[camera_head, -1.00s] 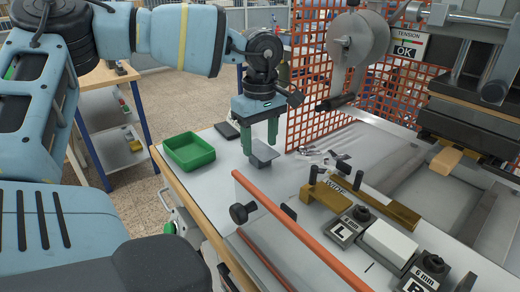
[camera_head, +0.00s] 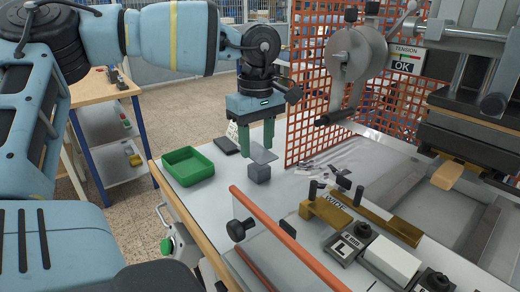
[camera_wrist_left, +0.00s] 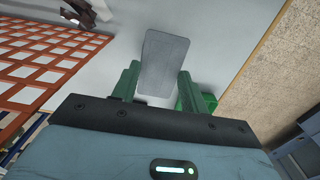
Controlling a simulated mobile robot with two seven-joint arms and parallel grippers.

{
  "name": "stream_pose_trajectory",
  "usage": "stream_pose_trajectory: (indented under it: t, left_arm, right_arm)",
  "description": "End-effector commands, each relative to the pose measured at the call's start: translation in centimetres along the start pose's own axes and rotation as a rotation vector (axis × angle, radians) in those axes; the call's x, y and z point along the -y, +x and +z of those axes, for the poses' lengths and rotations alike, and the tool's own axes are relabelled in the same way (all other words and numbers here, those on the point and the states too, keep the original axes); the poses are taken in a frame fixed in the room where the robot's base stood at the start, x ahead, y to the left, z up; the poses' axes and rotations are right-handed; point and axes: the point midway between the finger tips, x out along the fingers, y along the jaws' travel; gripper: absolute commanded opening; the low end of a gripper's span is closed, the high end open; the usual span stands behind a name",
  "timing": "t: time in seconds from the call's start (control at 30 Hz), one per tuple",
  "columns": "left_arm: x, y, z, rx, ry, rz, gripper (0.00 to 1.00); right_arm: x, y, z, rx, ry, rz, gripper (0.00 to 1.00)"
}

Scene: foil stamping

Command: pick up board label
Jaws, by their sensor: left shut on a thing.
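My left gripper (camera_head: 256,142) points down over the table, its green fingers closed on opposite edges of a flat grey plate, the board label (camera_head: 263,154). The plate is tilted just above a small grey block (camera_head: 260,173); I cannot tell whether they touch. In the left wrist view the plate (camera_wrist_left: 163,62) sits between the two fingertips (camera_wrist_left: 158,82), its far part reaching past them. Any print on the plate is not visible. My right gripper is out of view.
A green tray (camera_head: 188,178) stands left of the gripper, with a dark flat pad (camera_head: 225,145) behind it. An orange mesh guard (camera_head: 315,110) rises to the right. A brass WIDE gauge (camera_head: 330,212), an orange bar (camera_head: 285,238) and an L block (camera_head: 347,247) lie in front.

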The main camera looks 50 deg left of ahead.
Motion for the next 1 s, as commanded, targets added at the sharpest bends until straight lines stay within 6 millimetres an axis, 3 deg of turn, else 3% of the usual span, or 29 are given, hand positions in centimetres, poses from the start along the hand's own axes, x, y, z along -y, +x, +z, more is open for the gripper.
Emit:
stream_pose_trajectory:
  t: [0.6, 1.0]
  left_arm:
    - [9.7, -0.9, 3.7, 0.002, 0.002, 0.003, 0.23]
    - [13.5, -1.3, 5.1, 0.002, 0.0, 0.001, 0.23]
  right_arm:
    - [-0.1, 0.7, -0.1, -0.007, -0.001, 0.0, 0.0]
    - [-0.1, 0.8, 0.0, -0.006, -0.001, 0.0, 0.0]
